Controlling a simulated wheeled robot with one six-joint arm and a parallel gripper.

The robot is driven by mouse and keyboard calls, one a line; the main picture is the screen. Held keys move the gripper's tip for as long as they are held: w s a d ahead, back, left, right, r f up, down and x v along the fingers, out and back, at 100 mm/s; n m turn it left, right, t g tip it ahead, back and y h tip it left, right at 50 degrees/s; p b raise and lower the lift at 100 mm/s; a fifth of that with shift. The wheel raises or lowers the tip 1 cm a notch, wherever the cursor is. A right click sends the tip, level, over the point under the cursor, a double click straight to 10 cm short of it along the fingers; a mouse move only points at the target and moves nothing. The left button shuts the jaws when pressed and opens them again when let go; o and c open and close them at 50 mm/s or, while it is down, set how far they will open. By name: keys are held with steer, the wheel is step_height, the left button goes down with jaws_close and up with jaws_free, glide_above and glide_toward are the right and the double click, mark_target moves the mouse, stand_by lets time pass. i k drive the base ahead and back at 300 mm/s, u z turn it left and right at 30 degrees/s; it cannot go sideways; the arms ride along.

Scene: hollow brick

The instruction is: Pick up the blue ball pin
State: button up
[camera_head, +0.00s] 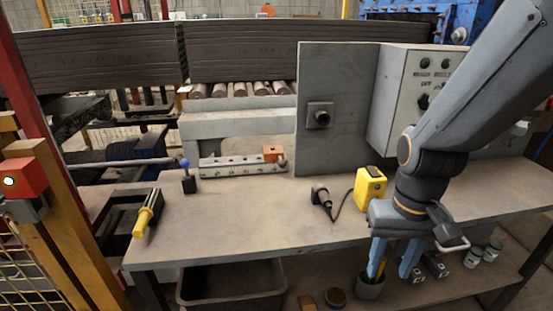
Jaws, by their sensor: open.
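The blue ball pin (185,164) stands upright near the left end of the grey workbench (240,215). Its blue ball tops a thin dark stem rising from a small dark block (190,185). My gripper (393,268) is far to its right, at the bench's front right in the picture. Its two blue-grey fingers point down and are spread apart. Nothing shows held between them.
A grey rail with an orange block (274,153) lies right of the pin. A yellow-handled tool (147,213) is at left. A corded black device (322,198) and yellow box (369,186) lie before the upright panel (335,110). The bench middle is clear.

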mark_target(184, 164)
steer(key=u, duration=1.25)
